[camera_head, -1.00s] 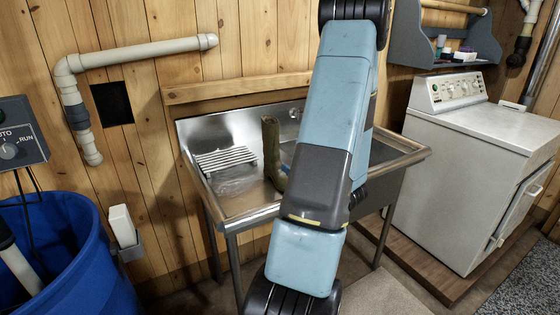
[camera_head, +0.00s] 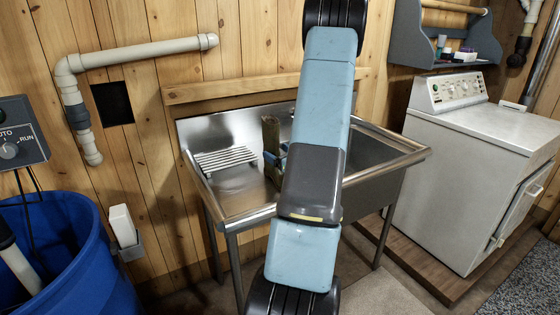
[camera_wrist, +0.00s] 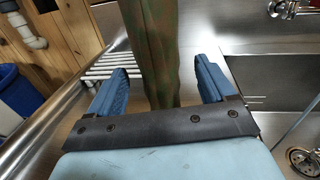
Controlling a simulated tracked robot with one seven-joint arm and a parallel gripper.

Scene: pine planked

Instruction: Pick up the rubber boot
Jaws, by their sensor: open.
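The rubber boot (camera_head: 271,138) is olive-brown and stands upright on the drainboard of the metal sink (camera_head: 240,191), partly hidden by my arm in the head view. In the wrist view the boot's shaft (camera_wrist: 155,45) rises between the two blue fingers of my gripper (camera_wrist: 165,85). The fingers are open, with a gap visible between the shaft and the right finger; the left finger is closer to it. The boot's foot is hidden in both views.
A white slatted rack (camera_head: 227,159) lies on the drainboard left of the boot. The sink basin (camera_head: 368,152) is to the right, with a faucet (camera_wrist: 284,9) behind. A blue barrel (camera_head: 70,255) stands at left and a white washing machine (camera_head: 480,140) at right.

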